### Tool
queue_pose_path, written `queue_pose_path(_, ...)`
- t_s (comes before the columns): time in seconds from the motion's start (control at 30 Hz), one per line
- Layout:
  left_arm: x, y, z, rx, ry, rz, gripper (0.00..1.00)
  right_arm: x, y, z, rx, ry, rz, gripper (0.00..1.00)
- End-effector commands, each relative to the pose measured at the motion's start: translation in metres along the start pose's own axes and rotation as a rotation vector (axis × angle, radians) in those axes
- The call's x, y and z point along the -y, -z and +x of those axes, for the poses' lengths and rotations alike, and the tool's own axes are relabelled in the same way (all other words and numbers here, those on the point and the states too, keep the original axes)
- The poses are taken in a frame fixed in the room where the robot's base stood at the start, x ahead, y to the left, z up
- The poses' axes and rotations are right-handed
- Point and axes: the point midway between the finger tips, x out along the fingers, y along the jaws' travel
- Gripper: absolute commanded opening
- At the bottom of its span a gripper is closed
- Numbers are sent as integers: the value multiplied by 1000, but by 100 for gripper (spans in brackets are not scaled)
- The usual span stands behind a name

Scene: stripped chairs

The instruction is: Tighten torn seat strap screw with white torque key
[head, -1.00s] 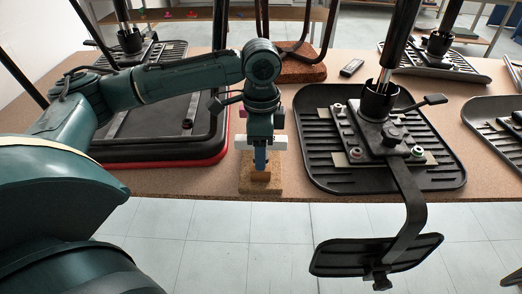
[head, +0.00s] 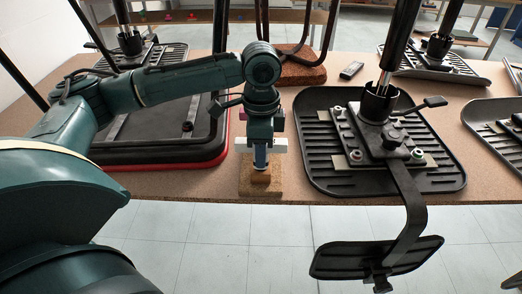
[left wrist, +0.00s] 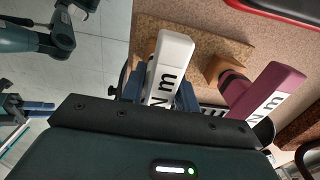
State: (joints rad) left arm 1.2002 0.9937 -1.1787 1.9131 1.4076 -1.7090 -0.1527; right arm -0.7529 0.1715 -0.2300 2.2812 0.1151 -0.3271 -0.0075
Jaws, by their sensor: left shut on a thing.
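The white torque key (left wrist: 170,62) with black "N m" lettering is between the fingers of my left gripper (left wrist: 160,95) in the left wrist view. In the head view my left gripper (head: 260,160) points down over a small cork stand (head: 260,188), shut on the white key, whose end (head: 279,145) shows beside the fingers. The key's lower end is hidden. An upturned black ribbed seat (head: 318,177) carries a bracket with several ringed screws, one reddish (head: 356,156), one greenish (head: 418,153). I cannot tell which is the torn-strap screw. My right gripper is not seen.
A maroon key (left wrist: 272,90) stands beside the white one. A red-edged black seat (head: 205,158) lies to the left. A bent bar with a black pad (head: 340,258) overhangs the table's front edge. A small dark device (head: 351,70) lies behind. Cork tabletop is bare between stand and ribbed seat.

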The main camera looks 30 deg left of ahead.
Motion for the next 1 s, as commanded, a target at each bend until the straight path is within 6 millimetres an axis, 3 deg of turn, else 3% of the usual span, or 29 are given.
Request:
queue_pose_path(0.17,0,1,-7,-2,2,0,1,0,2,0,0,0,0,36)
queue_pose_path(0.63,0,1,-90,-2,1,0,1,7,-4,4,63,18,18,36)
queue_pose_path(1.0,0,0,-101,-1,1,-1,1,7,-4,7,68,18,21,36)
